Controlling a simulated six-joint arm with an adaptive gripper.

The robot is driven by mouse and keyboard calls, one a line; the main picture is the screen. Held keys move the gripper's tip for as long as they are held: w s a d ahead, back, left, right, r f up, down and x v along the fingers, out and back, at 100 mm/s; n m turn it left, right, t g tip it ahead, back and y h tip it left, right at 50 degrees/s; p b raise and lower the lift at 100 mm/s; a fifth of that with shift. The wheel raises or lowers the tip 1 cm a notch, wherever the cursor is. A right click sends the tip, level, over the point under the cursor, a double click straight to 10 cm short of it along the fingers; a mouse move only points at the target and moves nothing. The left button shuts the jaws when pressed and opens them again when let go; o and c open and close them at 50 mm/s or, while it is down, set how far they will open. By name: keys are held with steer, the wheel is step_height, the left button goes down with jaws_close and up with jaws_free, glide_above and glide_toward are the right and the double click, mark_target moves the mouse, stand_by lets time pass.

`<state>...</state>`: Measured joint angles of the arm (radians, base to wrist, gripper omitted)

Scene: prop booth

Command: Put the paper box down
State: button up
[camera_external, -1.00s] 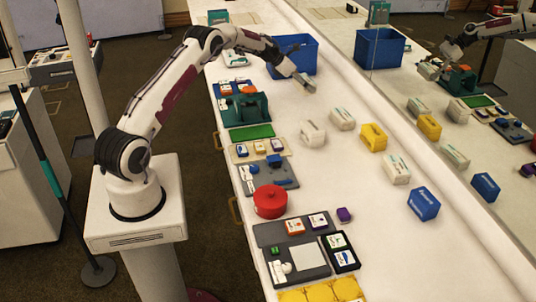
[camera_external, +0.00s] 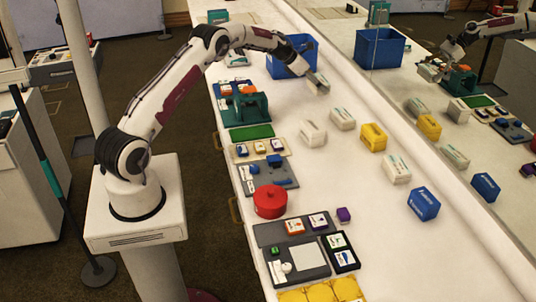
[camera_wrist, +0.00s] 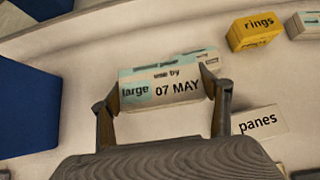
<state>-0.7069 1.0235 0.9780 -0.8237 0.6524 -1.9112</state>
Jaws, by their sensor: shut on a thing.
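The paper box (camera_external: 319,81) is whitish with pale green label patches. In the wrist view the box (camera_wrist: 163,92) reads "large", "use by" and "07 MAY". My gripper (camera_external: 311,79) is shut on it, with one finger of the gripper (camera_wrist: 163,100) at each end of the box. In the external view the box is tilted and appears held above the white table (camera_external: 335,200), just right of the blue bin's front. The gap between its underside and the table is hard to judge.
A blue bin (camera_external: 291,57) stands left of the box. White boxes (camera_external: 312,133) (camera_external: 342,119), a yellow box (camera_external: 373,137) and a blue box (camera_external: 423,204) stand nearer the camera. A green rack (camera_external: 247,106) is at left. A mirror along the right reflects the table.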

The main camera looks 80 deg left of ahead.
steer(key=w+d+r+m+h, duration=0.2)
steer(key=d+m+h, duration=0.15)
steer(key=d, duration=2.75)
steer(key=s+d+f+m, duration=0.1)
steer(key=s+d+f, duration=0.2)
steer(key=s+f, duration=0.1)
steer(key=shift+d+g, duration=0.25)
steer(key=shift+g, duration=0.05)
steer(key=shift+f, duration=3.1)
steer(key=shift+f, duration=0.1)
steer(key=shift+f, duration=1.8)
